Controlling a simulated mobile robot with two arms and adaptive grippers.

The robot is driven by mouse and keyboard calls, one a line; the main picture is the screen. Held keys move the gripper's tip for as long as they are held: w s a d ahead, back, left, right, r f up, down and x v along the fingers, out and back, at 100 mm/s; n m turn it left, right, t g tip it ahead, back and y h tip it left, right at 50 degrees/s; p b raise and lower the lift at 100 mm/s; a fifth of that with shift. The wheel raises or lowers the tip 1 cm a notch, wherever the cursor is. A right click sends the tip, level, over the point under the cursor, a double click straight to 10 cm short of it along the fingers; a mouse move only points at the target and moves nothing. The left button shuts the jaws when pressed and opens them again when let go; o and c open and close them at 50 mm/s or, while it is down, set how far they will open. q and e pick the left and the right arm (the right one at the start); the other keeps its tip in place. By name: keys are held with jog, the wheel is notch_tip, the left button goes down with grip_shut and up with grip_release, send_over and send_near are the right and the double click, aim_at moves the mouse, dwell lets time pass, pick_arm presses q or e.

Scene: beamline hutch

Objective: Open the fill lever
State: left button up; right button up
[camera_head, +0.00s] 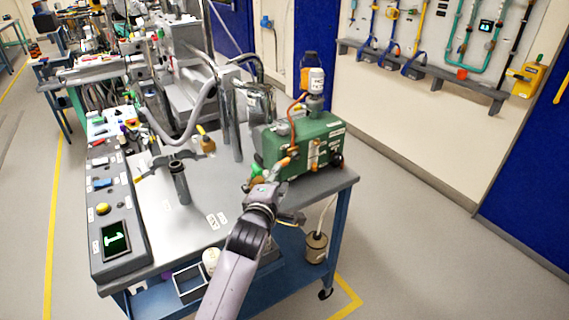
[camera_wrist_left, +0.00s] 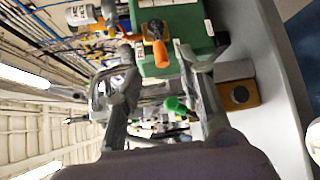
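A green pump-like box (camera_head: 300,142) stands at the far right of the bench top. An orange-handled lever (camera_head: 284,163) sticks out of its near side, and I take this for the fill lever; the labels are too small to read. My left gripper (camera_head: 268,184) is just in front of that lever. In the left wrist view, the orange handle (camera_wrist_left: 160,54) lies ahead, between the open fingers of the left gripper (camera_wrist_left: 152,62). The fingers look apart from it, though contact is hard to tell. My right gripper is in neither view.
A green knob (camera_head: 257,171) sits left of the lever, near my gripper. A bottle (camera_head: 316,82) tops the box. A dark T-shaped stand (camera_head: 180,180) and a yellow-handled valve (camera_head: 205,141) are to the left. The bench top's front middle is mostly clear.

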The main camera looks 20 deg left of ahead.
aim_at(285, 165)
pick_arm(q)
jog(key=w, duration=0.5)
jog(key=w+a+f, duration=0.1)
jog(key=w, duration=0.1)
jog(key=shift+w+p, duration=0.35)
jog(key=shift+w, duration=0.05)
jog(key=shift+c, duration=0.4)
jog(key=shift+d+f, duration=0.1)
grip_shut()
